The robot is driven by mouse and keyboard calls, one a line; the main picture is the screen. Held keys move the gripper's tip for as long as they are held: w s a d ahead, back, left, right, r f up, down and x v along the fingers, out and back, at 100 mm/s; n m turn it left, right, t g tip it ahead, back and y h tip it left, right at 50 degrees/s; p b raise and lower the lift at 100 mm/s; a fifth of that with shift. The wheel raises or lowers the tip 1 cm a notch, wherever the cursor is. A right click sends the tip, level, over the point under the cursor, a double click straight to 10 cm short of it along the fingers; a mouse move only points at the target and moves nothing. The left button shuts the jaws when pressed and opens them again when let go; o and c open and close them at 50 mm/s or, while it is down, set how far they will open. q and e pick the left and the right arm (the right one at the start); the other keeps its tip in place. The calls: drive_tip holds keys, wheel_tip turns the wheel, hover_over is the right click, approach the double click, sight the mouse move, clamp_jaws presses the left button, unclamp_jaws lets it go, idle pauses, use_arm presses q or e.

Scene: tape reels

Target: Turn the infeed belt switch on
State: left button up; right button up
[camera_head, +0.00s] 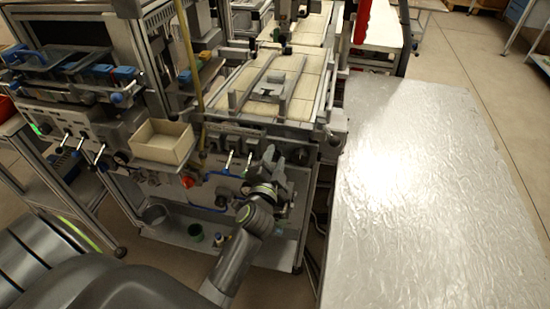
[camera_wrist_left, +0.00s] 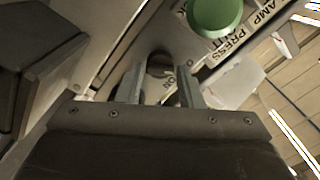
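My left gripper (camera_head: 272,163) is at the right part of the machine's front panel. In the left wrist view its two fingers (camera_wrist_left: 160,88) stand apart, with a gap between them. Between the fingers part of a switch plate (camera_wrist_left: 166,72) shows, with lettering that looks like "ON". The fingers hide much of this switch, and I cannot read a belt label or tell the lever's position. Two other switch levers (camera_head: 238,161) stick out of the panel to the left of the gripper. My right gripper is not in view.
A green button (camera_wrist_left: 214,14) sits close to the fingers, beside printed labels. A cream bin (camera_head: 162,142) hangs left of the panel. A shiny silver table (camera_head: 425,180) stands to the right. A belt with tiled surface (camera_head: 270,85) lies behind the panel.

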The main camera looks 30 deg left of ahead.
use_arm(q)
drive_tip(key=c, duration=0.5)
drive_tip(key=shift+c, duration=0.3)
